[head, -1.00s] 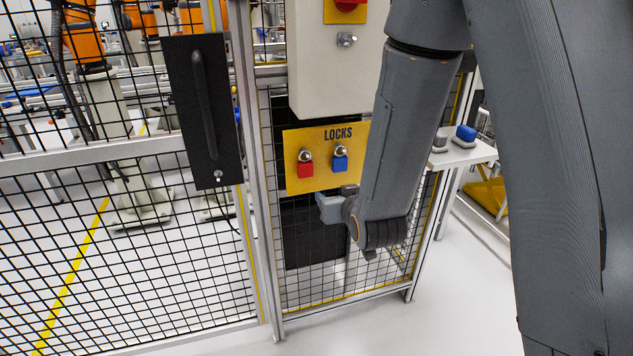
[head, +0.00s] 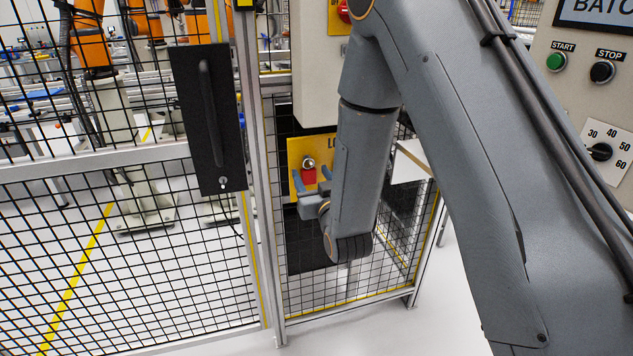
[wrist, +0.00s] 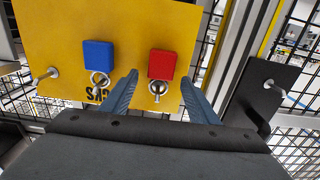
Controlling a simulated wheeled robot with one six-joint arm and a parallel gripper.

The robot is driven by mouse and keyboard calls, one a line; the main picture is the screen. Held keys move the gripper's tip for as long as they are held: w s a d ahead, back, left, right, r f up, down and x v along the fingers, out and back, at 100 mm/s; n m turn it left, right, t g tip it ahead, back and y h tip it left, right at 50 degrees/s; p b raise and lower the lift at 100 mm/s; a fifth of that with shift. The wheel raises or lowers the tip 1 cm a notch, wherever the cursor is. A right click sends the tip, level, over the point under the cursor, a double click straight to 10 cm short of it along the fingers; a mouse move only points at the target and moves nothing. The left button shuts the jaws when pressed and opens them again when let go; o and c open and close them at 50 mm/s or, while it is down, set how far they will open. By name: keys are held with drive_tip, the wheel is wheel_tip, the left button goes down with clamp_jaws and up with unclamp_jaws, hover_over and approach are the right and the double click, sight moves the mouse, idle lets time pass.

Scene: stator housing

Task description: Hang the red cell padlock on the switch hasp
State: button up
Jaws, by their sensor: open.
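The red padlock (head: 309,175) hangs by its shackle on a peg of the yellow LOCKS board (head: 297,150). It also shows in the wrist view (wrist: 162,64), where the board appears upside down. My gripper (head: 311,180) is open, its two blue fingers in front of the board, one to each side of the red padlock. In the wrist view (wrist: 161,78) both fingertips look apart from the padlock; contact cannot be confirmed. The red switch (head: 343,11) on a yellow plate is partly cut off at the top. A metal piece (head: 345,50) below it is mostly behind my arm.
A blue padlock (wrist: 99,54) hangs beside the red one, hidden by my arm in the head view. A black handle panel (head: 208,125) and mesh fence stand left. A grey control panel (head: 570,90) with buttons is at right. A white shelf (head: 408,165) is behind my arm.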

drive_tip(key=shift+w+a, duration=0.15)
drive_tip(key=shift+w, duration=0.5)
drive_tip(key=c, duration=1.2)
drive_tip(key=shift+s+r+p, duration=0.25)
drive_tip(key=shift+r+p, duration=0.2)
drive_tip(key=shift+r, duration=0.15)
drive_tip(key=shift+s, duration=0.15)
drive_tip(key=shift+v, duration=1.35)
drive_tip(key=p+v, duration=0.1)
drive_tip(key=v, duration=0.5)
drive_tip(key=shift+r, duration=0.3)
